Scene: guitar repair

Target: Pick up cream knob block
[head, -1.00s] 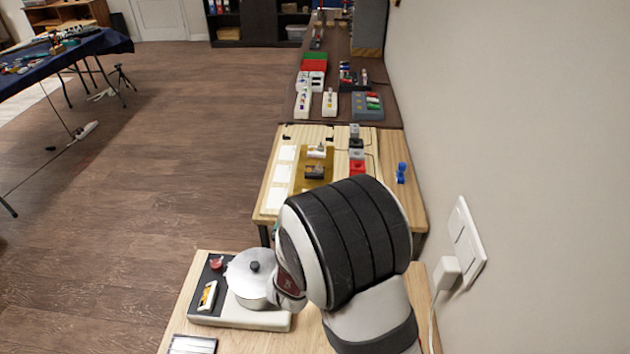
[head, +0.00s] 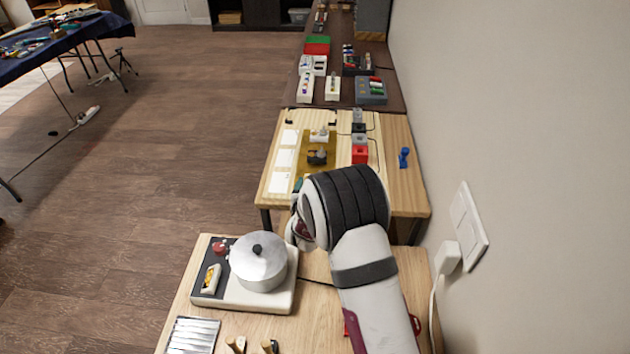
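A small cream block with a grey knob on top (head: 319,135) stands on the yellow-brown mat (head: 331,165) of the middle table. A dark block with a similar knob (head: 317,155) stands just in front of it on the same mat. My arm reaches up from the bottom right, and its thick black-banded part covers the near edge of the middle table. My gripper is hidden by the arm, so its fingers and anything in them cannot be seen. The cream block stands clear, with no part of my arm visibly touching it.
White cards (head: 283,160) lie left of the mat; a row of small blocks with a red one (head: 360,154) stands right, near a blue object (head: 404,157). A lidded pot (head: 258,262) stands on a cream hotplate on the near table. The wall borders the right side.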

